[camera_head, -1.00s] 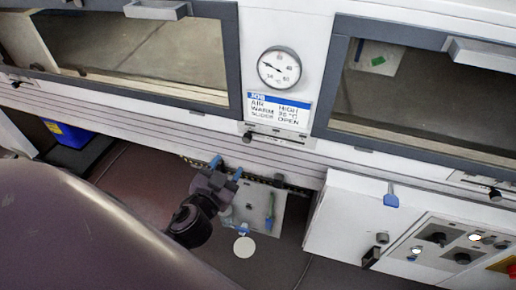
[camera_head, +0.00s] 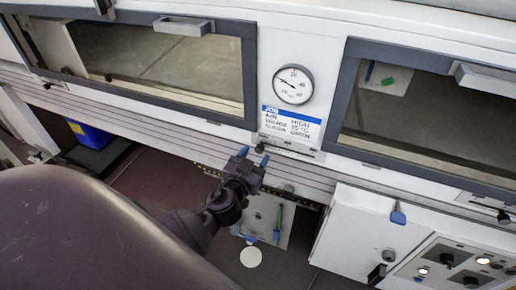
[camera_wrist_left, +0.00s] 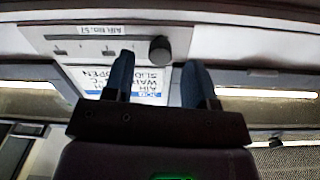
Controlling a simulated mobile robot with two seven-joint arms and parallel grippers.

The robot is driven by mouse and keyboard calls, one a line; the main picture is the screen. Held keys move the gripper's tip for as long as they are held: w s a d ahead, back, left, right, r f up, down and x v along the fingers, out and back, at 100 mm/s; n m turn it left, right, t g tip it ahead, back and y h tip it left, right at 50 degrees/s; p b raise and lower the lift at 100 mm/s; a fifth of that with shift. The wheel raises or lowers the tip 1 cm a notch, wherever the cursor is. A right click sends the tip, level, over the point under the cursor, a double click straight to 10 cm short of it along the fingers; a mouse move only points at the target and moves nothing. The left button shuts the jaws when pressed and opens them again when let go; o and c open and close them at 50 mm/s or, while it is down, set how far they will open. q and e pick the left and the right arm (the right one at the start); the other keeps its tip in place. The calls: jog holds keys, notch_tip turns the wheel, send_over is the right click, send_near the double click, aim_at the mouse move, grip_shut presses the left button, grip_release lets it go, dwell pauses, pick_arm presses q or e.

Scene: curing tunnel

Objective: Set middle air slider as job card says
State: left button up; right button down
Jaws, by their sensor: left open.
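In the left wrist view the picture is upside down, with the round black knob (camera_wrist_left: 160,49) at the strip's right end. My left gripper (camera_head: 254,157) is open, its blue fingertips just below the knob. In the wrist view the fingers (camera_wrist_left: 160,72) lie either side of the knob's line; contact is not visible.
Framed windows (camera_head: 160,68) flank the card, with a round dial (camera_head: 293,85) above it. Another slider knob (camera_head: 503,216) is at far right. A white control box (camera_head: 365,235) with a blue latch projects at lower right. A blue bin (camera_head: 90,134) stands left.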

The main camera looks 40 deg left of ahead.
aim_at(259, 151)
pick_arm(q)
jog(key=shift+x, duration=1.65)
jog(key=shift+c, duration=0.3)
grip_shut()
